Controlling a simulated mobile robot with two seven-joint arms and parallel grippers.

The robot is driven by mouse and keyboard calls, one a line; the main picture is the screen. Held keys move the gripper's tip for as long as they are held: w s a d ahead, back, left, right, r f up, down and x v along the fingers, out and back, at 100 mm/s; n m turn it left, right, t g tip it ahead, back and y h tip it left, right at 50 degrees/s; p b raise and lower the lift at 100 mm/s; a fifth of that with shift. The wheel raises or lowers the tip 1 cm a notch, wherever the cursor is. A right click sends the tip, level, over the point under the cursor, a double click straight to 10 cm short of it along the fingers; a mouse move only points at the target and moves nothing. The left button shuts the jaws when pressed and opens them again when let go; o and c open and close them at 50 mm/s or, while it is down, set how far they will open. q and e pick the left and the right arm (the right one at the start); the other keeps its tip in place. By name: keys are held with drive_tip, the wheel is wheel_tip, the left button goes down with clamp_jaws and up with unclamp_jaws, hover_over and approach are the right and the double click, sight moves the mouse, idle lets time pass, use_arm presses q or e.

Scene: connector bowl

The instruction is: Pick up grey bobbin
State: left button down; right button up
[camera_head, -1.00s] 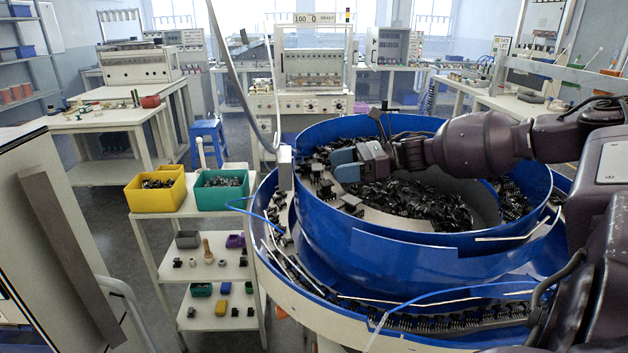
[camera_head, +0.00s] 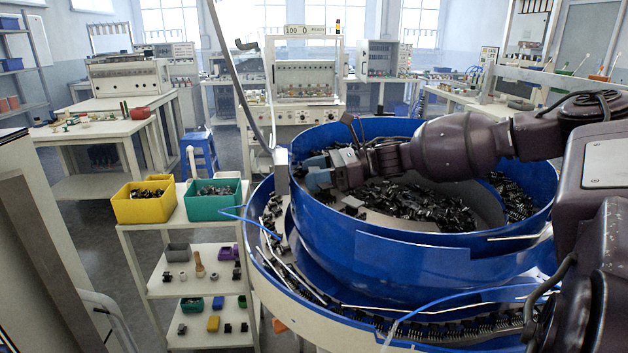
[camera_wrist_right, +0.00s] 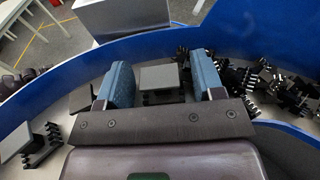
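A grey bobbin (camera_wrist_right: 163,78) with a flat grey top and a dark ribbed base sits on the bowl track in the right wrist view. My right gripper (camera_head: 316,174) is inside the blue bowl (camera_head: 420,250), near its left wall. In the right wrist view its blue fingers (camera_wrist_right: 162,72) stand on either side of the bobbin, with narrow gaps showing. In the head view the gripper hides the bobbin. A similar grey-topped part (camera_wrist_right: 16,142) lies at the left of the wrist view. My left gripper is not in view.
Many black connectors (camera_head: 430,205) are heaped in the bowl; some lie right of the fingers (camera_wrist_right: 245,78). The curved blue wall (camera_wrist_right: 70,85) runs close beyond the fingertips. A yellow bin (camera_head: 148,208) and a green bin (camera_head: 214,207) stand on a white shelf cart at the left.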

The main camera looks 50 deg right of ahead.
drive_tip(key=c, duration=0.7)
